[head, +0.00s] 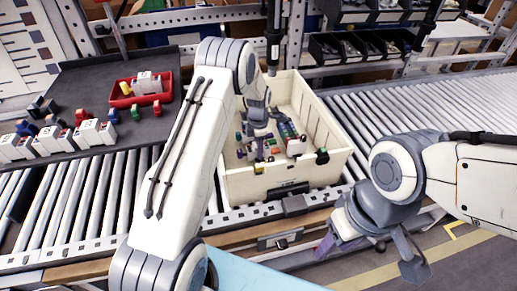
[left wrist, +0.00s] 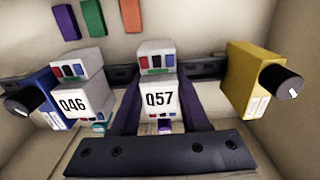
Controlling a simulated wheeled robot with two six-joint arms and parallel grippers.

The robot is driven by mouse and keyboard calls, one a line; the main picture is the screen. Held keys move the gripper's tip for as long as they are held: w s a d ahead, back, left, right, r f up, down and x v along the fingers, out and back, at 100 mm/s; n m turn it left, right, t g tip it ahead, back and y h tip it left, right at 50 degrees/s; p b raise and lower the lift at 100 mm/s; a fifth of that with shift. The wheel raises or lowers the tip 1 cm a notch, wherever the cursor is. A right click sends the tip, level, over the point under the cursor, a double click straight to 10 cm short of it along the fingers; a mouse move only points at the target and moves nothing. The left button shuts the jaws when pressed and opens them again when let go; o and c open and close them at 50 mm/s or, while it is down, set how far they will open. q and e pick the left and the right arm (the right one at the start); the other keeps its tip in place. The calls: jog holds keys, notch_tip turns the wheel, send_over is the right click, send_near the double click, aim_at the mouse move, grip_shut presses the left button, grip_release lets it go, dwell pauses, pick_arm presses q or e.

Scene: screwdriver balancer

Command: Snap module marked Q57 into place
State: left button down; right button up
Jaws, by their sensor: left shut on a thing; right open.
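The white module marked Q57 (left wrist: 158,98) is in the middle of the left wrist view, upright, with red, blue and green spots on top. My left gripper (left wrist: 158,88) is shut on it, a purple finger on each side. A dark rail (left wrist: 212,68) runs behind the module; I cannot tell whether Q57 is seated on it. In the head view my left gripper (head: 258,143) reaches down into a cream bin (head: 240,188), where Q57 cannot be told apart. My right gripper (head: 370,250) is open and empty, outside the bin.
A white module marked Q46 (left wrist: 85,98) and a blue block (left wrist: 48,100) with a black knob stand left of Q57. A yellow block (left wrist: 252,85) with a knob stands right. A red tray (head: 140,88) and several white modules (head: 95,132) lie on the dark mat at left.

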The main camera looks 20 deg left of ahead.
pick_arm(q)
jog(key=shift+c, duration=1.6)
grip_release()
jog(key=shift+s+f, duration=0.1)
notch_tip(320, 180, up, 11)
jog(key=shift+f+b, duration=0.15)
jog(key=shift+b, duration=0.65)
notch_tip(320, 180, up, 12)
jog(key=p, duration=1)
